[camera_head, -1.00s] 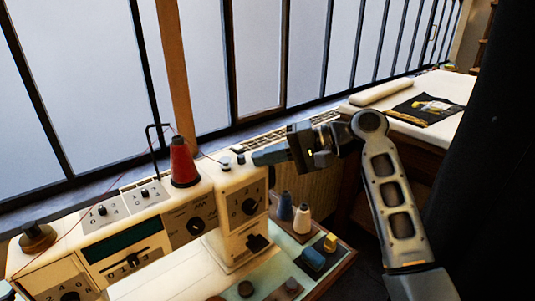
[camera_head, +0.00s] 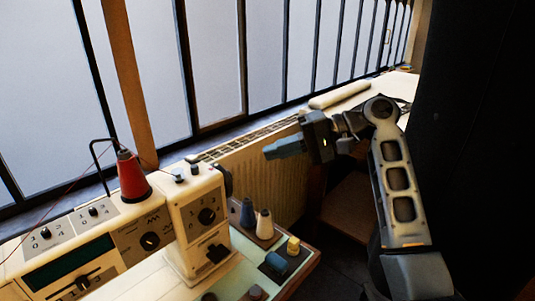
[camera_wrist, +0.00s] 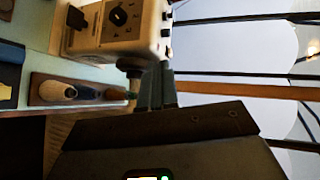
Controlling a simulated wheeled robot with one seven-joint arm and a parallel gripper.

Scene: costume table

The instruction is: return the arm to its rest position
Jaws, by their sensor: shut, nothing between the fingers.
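My gripper (camera_head: 270,151) is in the head view, at the end of my raised arm, pointing left. Its fingers are together with nothing between them. It is in the air above and to the right of the sewing machine's (camera_head: 195,225) head end, in front of the radiator (camera_head: 262,178). In the wrist view the closed fingers (camera_wrist: 157,85) point up, and the machine's end (camera_wrist: 125,28) shows beyond them.
The sewing machine carries a red thread cone (camera_head: 132,177). A blue spool (camera_head: 247,214), a white spool (camera_head: 264,225) and small blocks (camera_head: 275,262) stand beside it. A barred window lies behind. A white-topped table (camera_head: 402,82) is at the back right, a dark curtain (camera_head: 470,150) right of it.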

